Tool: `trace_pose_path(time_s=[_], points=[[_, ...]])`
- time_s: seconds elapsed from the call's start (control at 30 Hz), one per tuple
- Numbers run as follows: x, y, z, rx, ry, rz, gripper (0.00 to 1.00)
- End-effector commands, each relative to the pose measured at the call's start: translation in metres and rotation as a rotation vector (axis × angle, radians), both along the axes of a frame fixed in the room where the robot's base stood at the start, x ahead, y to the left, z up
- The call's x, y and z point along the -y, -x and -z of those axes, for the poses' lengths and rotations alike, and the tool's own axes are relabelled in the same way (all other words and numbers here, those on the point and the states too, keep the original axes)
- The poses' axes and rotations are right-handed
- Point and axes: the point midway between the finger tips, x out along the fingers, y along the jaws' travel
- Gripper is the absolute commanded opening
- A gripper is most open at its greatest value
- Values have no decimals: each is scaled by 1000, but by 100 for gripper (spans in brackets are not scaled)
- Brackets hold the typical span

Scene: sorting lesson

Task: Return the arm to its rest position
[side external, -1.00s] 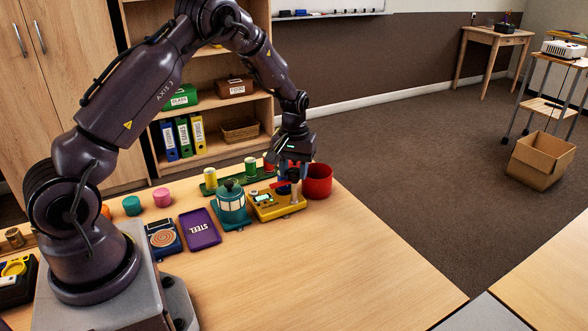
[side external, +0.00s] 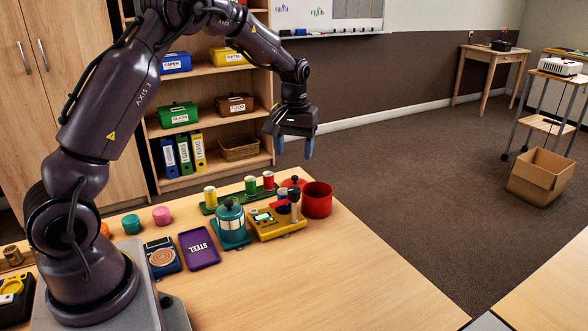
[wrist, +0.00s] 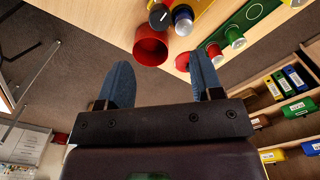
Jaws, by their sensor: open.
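My gripper (side external: 294,146) hangs in the air above the far right edge of the table, higher than everything on it. Its two blue fingers are apart with nothing between them, and they also show in the wrist view (wrist: 162,86). Below it stand a red cup (side external: 318,201) and a yellow device (side external: 272,224) with a small screen and an upright dark-topped cylinder. The red cup also shows in the wrist view (wrist: 150,46), beyond the fingertips and apart from them.
On the table (side external: 330,270) are a teal lantern-like jar (side external: 231,224), a purple STEEL tray (side external: 199,249), a dark blue device (side external: 162,257) and a green rack (side external: 236,199) of spools. A shelf unit (side external: 205,131) stands behind. The table's front right is bare.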

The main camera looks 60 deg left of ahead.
Motion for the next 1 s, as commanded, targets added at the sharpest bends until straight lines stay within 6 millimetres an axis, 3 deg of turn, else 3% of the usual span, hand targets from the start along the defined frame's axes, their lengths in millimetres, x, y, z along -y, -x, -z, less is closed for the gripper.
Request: trace_pose_path(time_s=[0.2, 0.73, 0.83, 1.0], points=[[0, 0, -20, 0, 0, 0, 60], [-1, -1, -22, 3, -4, 23, 60], [4, 14, -8, -34, 5, 69, 60], [35, 48, -31, -9, 18, 196, 60]])
